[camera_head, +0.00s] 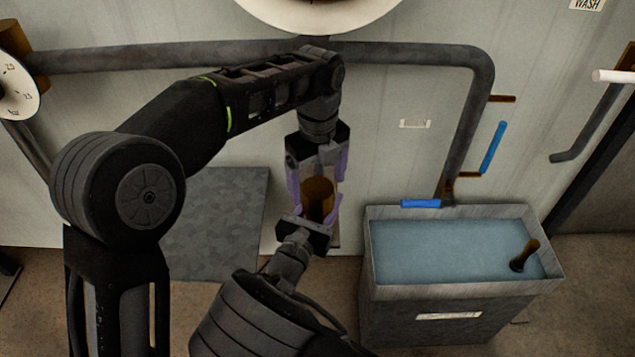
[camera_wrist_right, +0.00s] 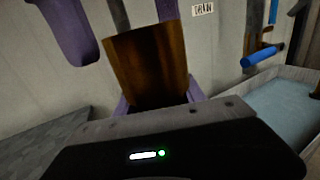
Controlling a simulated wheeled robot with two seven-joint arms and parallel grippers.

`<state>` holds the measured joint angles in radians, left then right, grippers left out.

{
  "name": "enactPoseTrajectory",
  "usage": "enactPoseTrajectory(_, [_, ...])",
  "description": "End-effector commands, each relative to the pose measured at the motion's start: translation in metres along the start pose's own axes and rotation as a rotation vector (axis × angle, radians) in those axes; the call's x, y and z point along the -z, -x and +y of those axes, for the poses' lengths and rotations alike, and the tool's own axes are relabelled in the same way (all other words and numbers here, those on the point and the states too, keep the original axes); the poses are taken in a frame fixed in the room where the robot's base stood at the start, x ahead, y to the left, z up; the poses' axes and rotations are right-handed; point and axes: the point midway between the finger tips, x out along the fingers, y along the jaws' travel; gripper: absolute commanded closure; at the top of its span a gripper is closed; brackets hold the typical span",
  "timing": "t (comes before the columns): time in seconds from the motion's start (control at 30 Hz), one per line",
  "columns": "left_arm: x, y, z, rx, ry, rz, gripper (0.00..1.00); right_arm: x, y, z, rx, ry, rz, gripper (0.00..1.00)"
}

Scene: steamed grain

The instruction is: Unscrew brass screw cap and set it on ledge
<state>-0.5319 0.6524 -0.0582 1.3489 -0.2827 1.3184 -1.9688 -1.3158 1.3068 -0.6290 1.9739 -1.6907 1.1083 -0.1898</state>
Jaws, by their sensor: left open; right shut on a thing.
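The brass screw cap (camera_head: 318,194) is a dark brown cylinder in front of the wall. It also shows large in the right wrist view (camera_wrist_right: 148,65). My right gripper (camera_head: 320,210) comes up from below and is shut on its lower part. My left gripper (camera_head: 317,182) points down from above with its purple fingers open on either side of the cap. In the right wrist view, one left finger (camera_wrist_right: 70,30) stands apart from the cap. A flat grey panel (camera_head: 220,220) lies left of the grippers; I cannot tell whether it is the ledge.
A grey trough (camera_head: 450,290) of water stands at the right, with a brown, black-ended piece (camera_head: 525,255) in it. A thick pipe (camera_head: 420,54) with blue-handled levers (camera_head: 493,147) runs along the wall. A round dial (camera_head: 15,85) is at far left.

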Motion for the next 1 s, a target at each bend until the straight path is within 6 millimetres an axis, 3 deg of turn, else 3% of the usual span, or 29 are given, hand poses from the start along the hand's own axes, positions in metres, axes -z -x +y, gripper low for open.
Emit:
enactPoseTrajectory(0.4, [0.0,0.035,0.0,0.001,-0.203,0.0,0.18,0.0,0.001,0.001,-0.001,-0.002,0.001,1.0])
enactPoseTrajectory(0.77, [0.0,0.031,0.0,-0.001,-0.203,0.001,0.18,0.0,0.001,0.001,-0.001,-0.002,0.001,1.0])
enactPoseTrajectory(1.0, [0.001,0.006,0.0,-0.002,-0.202,0.002,0.18,0.0,0.001,0.001,-0.001,-0.002,0.001,1.0])
